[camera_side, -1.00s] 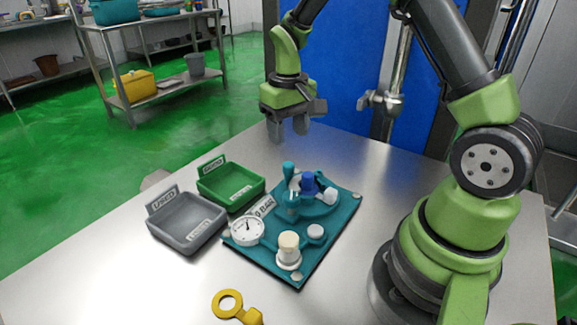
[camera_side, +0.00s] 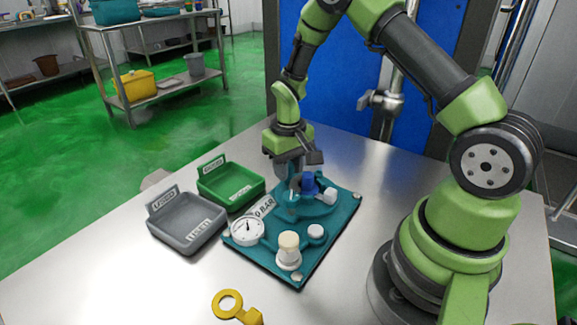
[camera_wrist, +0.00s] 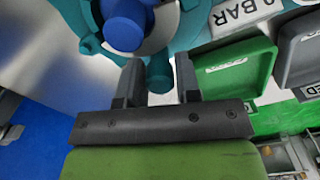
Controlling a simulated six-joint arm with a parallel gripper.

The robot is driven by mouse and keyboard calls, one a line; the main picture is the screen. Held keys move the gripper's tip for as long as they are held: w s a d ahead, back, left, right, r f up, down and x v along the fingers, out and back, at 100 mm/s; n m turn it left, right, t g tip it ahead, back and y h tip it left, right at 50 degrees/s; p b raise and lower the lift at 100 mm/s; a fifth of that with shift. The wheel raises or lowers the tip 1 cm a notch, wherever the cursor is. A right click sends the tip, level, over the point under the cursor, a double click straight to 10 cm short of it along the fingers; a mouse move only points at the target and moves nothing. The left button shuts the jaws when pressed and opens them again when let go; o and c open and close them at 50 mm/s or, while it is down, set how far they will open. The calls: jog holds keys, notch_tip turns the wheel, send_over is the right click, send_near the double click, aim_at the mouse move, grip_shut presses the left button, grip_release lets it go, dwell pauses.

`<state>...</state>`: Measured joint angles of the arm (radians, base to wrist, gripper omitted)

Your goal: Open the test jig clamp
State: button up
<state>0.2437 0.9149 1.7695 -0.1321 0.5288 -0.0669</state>
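The teal test jig (camera_side: 268,258) lies on the steel table, with a round clamp body (camera_side: 318,208) at its back part. A blue cylinder (camera_side: 309,184) stands in the clamp; it also shows in the wrist view (camera_wrist: 124,28). The clamp's teal upright handle (camera_wrist: 160,72) shows between my fingers in the wrist view. My gripper (camera_wrist: 159,72) is open, with one finger on each side of the handle and a gap visible. In the side view my gripper (camera_side: 291,168) is low over the back of the jig and mostly hides the handle.
The jig carries a dial gauge (camera_side: 247,231) and a cream-topped white fitting (camera_side: 289,250). A green tray (camera_side: 232,191) and a grey tray (camera_side: 187,224) stand left of the jig. A yellow ring tool (camera_side: 229,303) lies at the front.

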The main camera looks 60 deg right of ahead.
grip_shut()
jog(key=d+m, duration=0.1)
jog(key=m, duration=0.1)
jog(key=w+d+m, duration=0.1)
jog(key=shift+w+m, duration=0.2)
jog(key=shift+m, duration=0.2)
jog(key=d+m, duration=0.1)
jog(key=m, duration=0.1)
jog(key=d+m, duration=0.1)
jog(key=shift+w+m, duration=0.35)
jog(key=shift+m, duration=0.05)
jog(key=d+m, duration=0.1)
jog(key=m, duration=0.1)
jog(key=d+m, duration=0.1)
jog(key=m, duration=0.1)
jog(key=shift+d, duration=0.4)
jog(key=shift+s+d+m, duration=0.3)
jog(key=shift+d+m, duration=0.3)
jog(key=shift+m, duration=0.6)
jog(key=shift+s+d+m, duration=0.3)
jog(key=shift+d+m, duration=0.3)
jog(key=shift+m, duration=0.6)
